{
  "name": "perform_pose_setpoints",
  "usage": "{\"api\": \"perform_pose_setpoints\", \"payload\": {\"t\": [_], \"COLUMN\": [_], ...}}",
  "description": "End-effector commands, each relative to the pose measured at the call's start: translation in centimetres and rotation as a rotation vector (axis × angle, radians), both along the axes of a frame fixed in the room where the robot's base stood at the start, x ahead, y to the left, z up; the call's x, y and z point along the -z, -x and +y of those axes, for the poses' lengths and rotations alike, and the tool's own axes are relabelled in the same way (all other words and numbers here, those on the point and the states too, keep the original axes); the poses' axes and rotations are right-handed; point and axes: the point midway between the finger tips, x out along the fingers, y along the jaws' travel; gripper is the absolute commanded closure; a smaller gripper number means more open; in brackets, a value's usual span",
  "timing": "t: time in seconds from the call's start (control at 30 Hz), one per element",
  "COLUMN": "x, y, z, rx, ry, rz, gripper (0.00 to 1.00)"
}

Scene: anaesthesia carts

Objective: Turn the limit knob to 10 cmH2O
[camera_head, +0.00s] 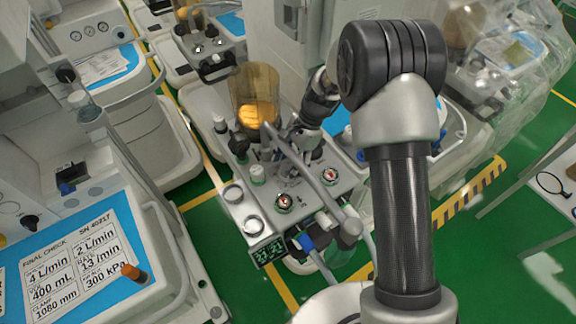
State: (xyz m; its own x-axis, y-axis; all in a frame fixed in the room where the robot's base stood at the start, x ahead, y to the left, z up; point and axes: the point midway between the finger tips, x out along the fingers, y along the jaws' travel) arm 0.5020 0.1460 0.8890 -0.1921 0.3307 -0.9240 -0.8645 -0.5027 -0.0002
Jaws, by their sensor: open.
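A grey metal cart-top block (304,196) sits in the middle of the head view. It carries a small white-and-green knob (258,174), a black knob (240,142) and a grey-capped post (220,124). I cannot tell for sure which one is the limit knob, and no cmH2O scale is readable. Two round gauges with red marks, the left gauge (283,203) and the right gauge (329,176), face up. My gripper (272,150) is low over the block's back part, close to the green-topped knob, open. Its fingers are small and partly hidden by a grey tube; contact cannot be told.
An amber canister (257,85) with orange granules stands just behind my gripper. A grey hose (305,170) crosses the block. A digital display (270,252) is on its front. A cart with a blue final-check sheet (120,205) stands left. A plastic-draped cart (505,60) stands right.

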Motion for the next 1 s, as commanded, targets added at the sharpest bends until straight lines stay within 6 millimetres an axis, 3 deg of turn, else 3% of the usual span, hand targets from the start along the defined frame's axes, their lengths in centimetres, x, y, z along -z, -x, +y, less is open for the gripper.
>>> {"api": "perform_pose_setpoints", "payload": {"t": [0.33, 1.0], "x": [0.28, 0.26], "y": [0.08, 0.07], "z": [0.11, 0.11], "rx": [0.000, 0.000], "ry": [0.000, 0.000], "rz": [0.000, 0.001], "gripper": [0.44, 0.87]}}
